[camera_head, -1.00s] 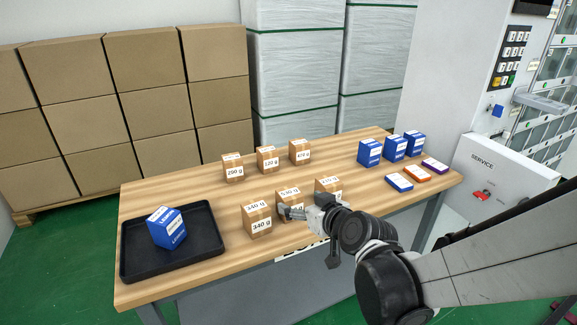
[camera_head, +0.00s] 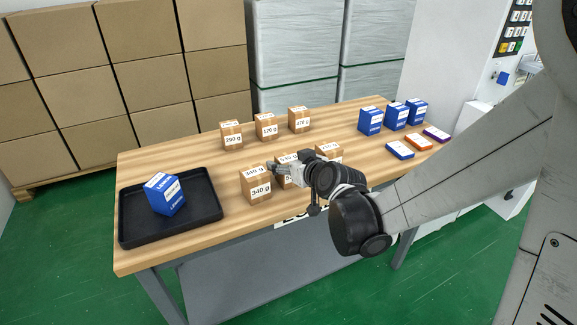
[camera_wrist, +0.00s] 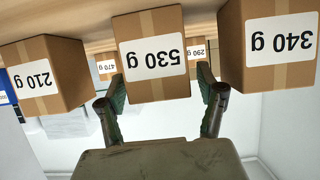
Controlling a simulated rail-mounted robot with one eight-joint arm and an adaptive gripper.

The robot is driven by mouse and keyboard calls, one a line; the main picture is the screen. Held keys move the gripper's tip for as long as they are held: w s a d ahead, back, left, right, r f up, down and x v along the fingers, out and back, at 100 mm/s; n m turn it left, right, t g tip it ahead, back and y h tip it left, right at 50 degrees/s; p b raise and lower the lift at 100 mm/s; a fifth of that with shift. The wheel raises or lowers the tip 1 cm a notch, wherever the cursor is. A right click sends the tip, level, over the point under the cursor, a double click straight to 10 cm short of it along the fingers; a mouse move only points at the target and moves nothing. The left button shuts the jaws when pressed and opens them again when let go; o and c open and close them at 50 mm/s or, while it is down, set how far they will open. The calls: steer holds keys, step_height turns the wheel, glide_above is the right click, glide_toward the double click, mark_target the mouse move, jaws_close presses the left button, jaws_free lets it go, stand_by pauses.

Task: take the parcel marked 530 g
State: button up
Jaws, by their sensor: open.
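The parcel marked 530 g (camera_wrist: 152,62) is a brown cardboard box with a white label. In the wrist view, upside down, it is in the middle, between and beyond the two fingers of my open gripper (camera_wrist: 162,108). In the head view the 530 g parcel (camera_head: 287,158) stands in the front row, mostly hidden by my gripper (camera_head: 272,168). The 340 g parcel (camera_head: 257,185) stands to its left and another parcel (camera_head: 329,149) to its right, read as 210 g (camera_wrist: 45,75) in the wrist view. I cannot tell whether the fingers touch the 530 g parcel.
Behind stand parcels marked 290 g (camera_head: 232,137), 120 g (camera_head: 266,127) and 470 g (camera_head: 299,120). A black tray (camera_head: 208,212) with a blue box (camera_head: 165,194) is at the left of the wooden table (camera_head: 200,160). Blue boxes (camera_head: 396,116) and flat packs (camera_head: 416,143) are at the right.

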jaws_close()
stand_by(0.3)
